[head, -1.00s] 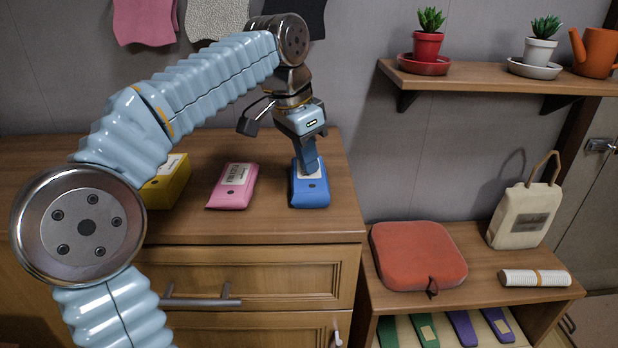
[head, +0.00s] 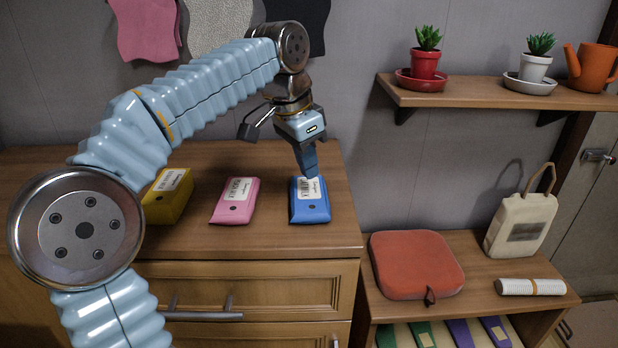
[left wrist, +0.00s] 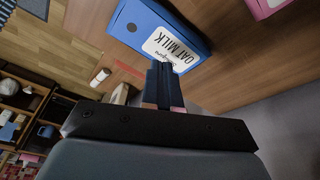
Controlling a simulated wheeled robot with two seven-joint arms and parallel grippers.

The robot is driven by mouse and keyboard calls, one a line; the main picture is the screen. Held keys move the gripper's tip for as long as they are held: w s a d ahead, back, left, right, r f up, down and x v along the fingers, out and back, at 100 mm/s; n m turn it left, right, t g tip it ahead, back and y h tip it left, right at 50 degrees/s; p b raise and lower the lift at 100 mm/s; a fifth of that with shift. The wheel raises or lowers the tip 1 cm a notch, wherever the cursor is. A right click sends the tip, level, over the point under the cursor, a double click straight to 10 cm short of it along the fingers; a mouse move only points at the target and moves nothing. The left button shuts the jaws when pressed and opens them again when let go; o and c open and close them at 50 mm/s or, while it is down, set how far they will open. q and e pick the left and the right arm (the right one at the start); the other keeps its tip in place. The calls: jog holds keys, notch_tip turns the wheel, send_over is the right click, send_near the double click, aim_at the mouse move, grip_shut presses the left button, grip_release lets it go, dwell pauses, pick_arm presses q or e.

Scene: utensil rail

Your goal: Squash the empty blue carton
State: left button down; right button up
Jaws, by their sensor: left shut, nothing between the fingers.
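The blue carton (head: 312,212) lies on the wooden cabinet top near its right end. It looks low and flat, with a white label that reads "OAT MILK" in the left wrist view (left wrist: 133,22). My left gripper (head: 311,174) is shut and empty, pointing down over the far end of the carton. Its fingertips (left wrist: 160,66) overlap the carton's edge in the left wrist view. A gap between fingertips and carton is hard to judge. My right gripper is not in view.
A low pink carton (head: 232,208) lies left of the blue one, and a taller yellow carton (head: 163,207) stands farther left, partly behind my arm. The cabinet edge (head: 290,252) is close in front. A lower bench (head: 480,282) at right holds a red cushion (head: 415,265) and a bag (head: 522,222).

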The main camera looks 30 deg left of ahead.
aim_at(308, 193)
pick_arm(q)
jog(key=p+v, duration=0.2)
jog(key=shift+w+d+r, duration=0.1)
jog(key=shift+w+r, duration=0.1)
jog(key=shift+r, duration=0.25)
jog(key=shift+r+p, duration=0.2)
jog(key=shift+p, duration=0.1)
jog(key=shift+v, duration=0.9)
jog(key=shift+w+d, duration=0.15)
jog(key=shift+w, duration=0.05)
